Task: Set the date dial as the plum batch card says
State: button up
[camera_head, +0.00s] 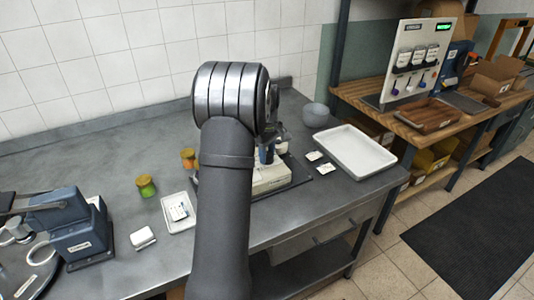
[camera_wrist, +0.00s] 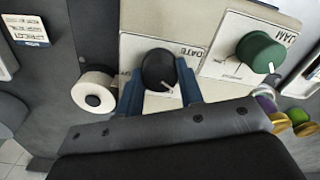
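In the head view my arm partly hides the machine (camera_head: 270,178), and the dial cannot be made out. A card reading APRICOT (camera_wrist: 26,30) lies on the bench.
A green dial (camera_wrist: 259,52) marked JAM sits next to the date dial. A white roll (camera_wrist: 94,92) is beside the machine. A white tray (camera_head: 355,150) stands at the bench's right; a blue device (camera_head: 75,225) and colored jars (camera_head: 146,186) are at left.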

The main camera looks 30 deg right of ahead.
jog(key=shift+c, duration=1)
jog(key=m, duration=0.7)
jog(key=shift+m, duration=0.4)
jog(key=m, duration=0.4)
jog(key=shift+d, duration=0.1)
jog(key=shift+m, duration=1.9)
